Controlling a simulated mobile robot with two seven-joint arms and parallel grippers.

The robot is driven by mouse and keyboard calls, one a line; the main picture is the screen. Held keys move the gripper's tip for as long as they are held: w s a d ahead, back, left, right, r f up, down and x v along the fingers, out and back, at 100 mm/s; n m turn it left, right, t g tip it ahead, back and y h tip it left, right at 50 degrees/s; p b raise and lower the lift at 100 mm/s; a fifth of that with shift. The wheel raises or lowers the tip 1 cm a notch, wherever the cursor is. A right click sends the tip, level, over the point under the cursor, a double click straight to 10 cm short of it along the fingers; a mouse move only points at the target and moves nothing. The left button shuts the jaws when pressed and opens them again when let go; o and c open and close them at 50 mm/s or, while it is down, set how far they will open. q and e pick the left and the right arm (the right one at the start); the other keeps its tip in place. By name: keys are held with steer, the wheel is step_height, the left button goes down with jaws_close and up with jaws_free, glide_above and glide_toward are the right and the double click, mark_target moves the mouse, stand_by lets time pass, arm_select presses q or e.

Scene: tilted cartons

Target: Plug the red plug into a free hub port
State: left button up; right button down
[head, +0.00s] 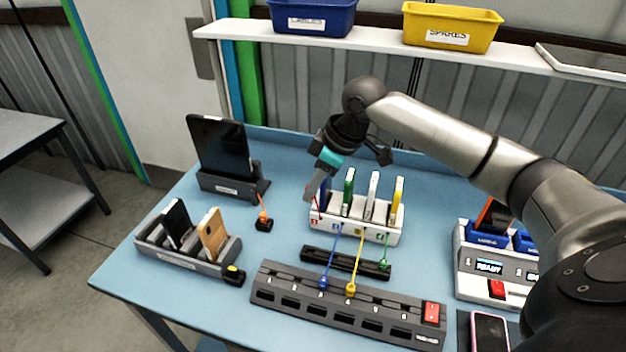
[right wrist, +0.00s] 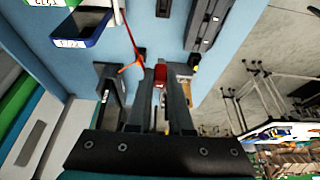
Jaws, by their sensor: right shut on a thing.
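My right gripper (head: 314,188) is shut on the red plug and holds it above the table at the left end of the white rack. The red plug (right wrist: 160,75) shows between the fingertips in the right wrist view, with a thin red cable (right wrist: 131,38) near it. The hub (head: 262,310) is a long dark grey strip with numbered ports and a red switch at its right end. A blue plug (head: 323,283) and a yellow plug (head: 351,289) stand at its middle ports. The red plug is hidden in the head view. My left gripper is not in view.
The white rack (head: 390,237) holds several upright coloured devices. A dark narrow strip (head: 316,256) with a green plug (head: 384,266) lies between rack and hub. A small black block with an orange cable (head: 264,223), a phone holder (head: 150,243) and a tablet stand (head: 222,184) are left.

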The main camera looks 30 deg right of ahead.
step_height(320, 180, down, 10)
steer(key=b, duration=0.2)
steer(key=shift+r+b, duration=0.15)
steer(key=shift+b, duration=0.2)
stand_by(0.8)
steer(key=shift+s+a+r+p, duration=0.1)
steer(key=shift+s+a+p, duration=1.45)
steer(key=shift+p, duration=0.4)
steer(key=shift+s+a+p, duration=1.25)
steer(key=shift+a+p, duration=0.45)
steer(key=shift+p, duration=0.25)
steer(key=shift+s+a+p, duration=0.35)
steer(key=shift+a+p, duration=0.05)
steer(key=shift+p, duration=0.4)
